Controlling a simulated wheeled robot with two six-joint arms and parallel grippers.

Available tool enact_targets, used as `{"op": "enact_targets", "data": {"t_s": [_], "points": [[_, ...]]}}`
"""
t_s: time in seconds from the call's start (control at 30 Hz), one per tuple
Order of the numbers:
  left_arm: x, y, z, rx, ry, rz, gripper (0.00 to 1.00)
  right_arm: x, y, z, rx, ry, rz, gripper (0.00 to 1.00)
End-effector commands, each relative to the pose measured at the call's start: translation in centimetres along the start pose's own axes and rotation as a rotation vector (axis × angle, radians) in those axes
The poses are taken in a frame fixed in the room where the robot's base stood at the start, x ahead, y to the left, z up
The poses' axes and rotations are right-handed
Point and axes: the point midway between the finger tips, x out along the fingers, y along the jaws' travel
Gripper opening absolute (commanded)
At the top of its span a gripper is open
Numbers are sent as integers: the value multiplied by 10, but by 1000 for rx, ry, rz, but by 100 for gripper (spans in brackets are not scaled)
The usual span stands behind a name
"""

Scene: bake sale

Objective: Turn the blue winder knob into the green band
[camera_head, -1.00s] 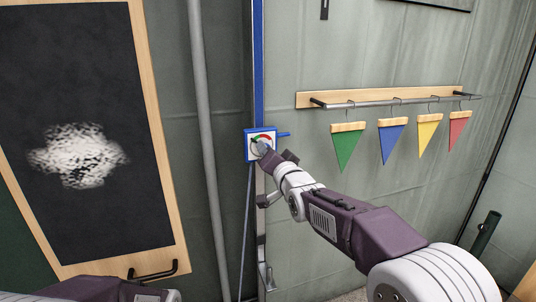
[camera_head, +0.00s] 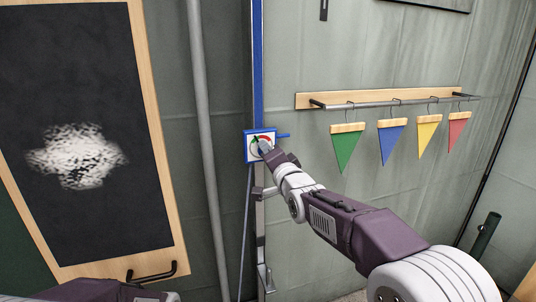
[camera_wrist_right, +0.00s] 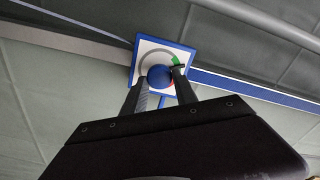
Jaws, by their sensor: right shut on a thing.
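The blue winder knob (camera_wrist_right: 159,77) sits at the middle of a white dial plate (camera_wrist_right: 150,52) with a blue frame, fixed on a blue upright strip. In the head view the winder (camera_head: 250,146) is mostly clear, but my gripper covers its lower right. The green band (camera_wrist_right: 176,60) shows at the dial's upper right in the wrist view, beside a grey arc. A red part is partly hidden by a finger. My right gripper (camera_wrist_right: 160,87) is shut on the knob, one finger on each side. The pointer's exact place is hard to tell. My left gripper is out of view.
A blackboard (camera_head: 90,220) with a white smudge and a grey pipe (camera_head: 205,150) are left of the winder. A wooden rail (camera_head: 385,97) with green, blue, yellow and red pennants hangs to the right. A thin metal post runs below the winder.

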Motion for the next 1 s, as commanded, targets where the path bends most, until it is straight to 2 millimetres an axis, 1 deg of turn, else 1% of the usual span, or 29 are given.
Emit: {"op": "enact_targets", "data": {"t_s": [0.17, 0.2, 0.27, 0.57, 0.67, 0.77, 0.9, 1.0], "points": [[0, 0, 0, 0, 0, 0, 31, 0, 1, 1, -1, -2, 3, 0], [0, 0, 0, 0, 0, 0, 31, 0, 2, 1, -1, -2, 3, 40], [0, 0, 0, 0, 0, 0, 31, 0, 1, 1, -1, -2, 3, 55], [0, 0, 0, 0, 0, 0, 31, -1, 0, 0, -2, -1, 1, 55], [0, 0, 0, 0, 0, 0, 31, -8, 0, 0, -2, -1, 1, 55], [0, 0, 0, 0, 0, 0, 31, -27, 0, 0, -2, 0, 0, 55], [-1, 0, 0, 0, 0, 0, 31, -59, -1, 0, -2, 0, 0, 55], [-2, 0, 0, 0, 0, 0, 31, -76, 0, 0, -2, -1, 1, 55]]}}
